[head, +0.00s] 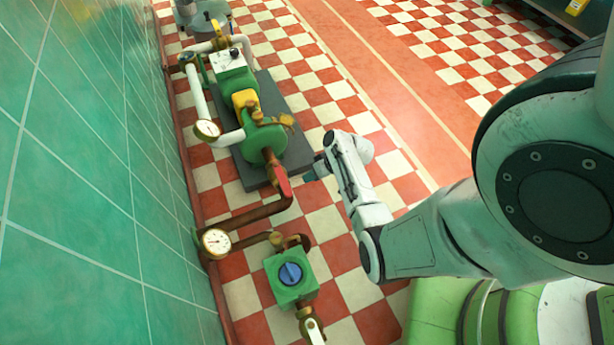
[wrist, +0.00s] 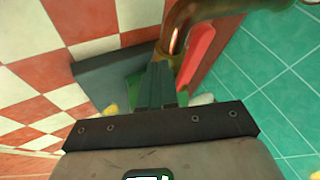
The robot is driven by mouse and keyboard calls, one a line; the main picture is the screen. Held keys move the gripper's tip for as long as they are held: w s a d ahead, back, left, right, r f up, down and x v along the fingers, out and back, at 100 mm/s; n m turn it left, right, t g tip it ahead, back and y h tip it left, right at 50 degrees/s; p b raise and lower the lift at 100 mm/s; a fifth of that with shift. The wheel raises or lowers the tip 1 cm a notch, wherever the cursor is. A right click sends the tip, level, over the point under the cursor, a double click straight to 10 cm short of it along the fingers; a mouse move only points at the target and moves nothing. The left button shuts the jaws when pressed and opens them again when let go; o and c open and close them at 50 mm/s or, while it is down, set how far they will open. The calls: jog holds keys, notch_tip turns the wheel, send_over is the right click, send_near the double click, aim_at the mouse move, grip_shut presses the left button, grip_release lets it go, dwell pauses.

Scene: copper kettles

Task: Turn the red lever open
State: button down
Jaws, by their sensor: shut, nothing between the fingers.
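The red lever (head: 282,181) sits at the brass valve on the copper pipe, just below the green pump body, in the head view. It lies roughly along the pipe's run there. In the wrist view the red lever (wrist: 199,48) shows just right of my fingers, beside the curved copper pipe (wrist: 205,10). My gripper (head: 313,172) is to the right of the lever in the head view, with a small gap between them. In the wrist view my gripper (wrist: 160,75) has its fingers shut and empty. Whether a finger touches the lever cannot be told.
A green pump (head: 265,135) stands on a dark grey plinth (head: 292,120). Round gauges (head: 215,242) sit along the pipes by the teal tiled wall (head: 90,170). A green box with a blue knob (head: 290,274) is nearer. Checkered floor (head: 350,285) to the right is free.

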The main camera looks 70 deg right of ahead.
jog(key=p+v, duration=0.3)
jog(key=v, duration=0.5)
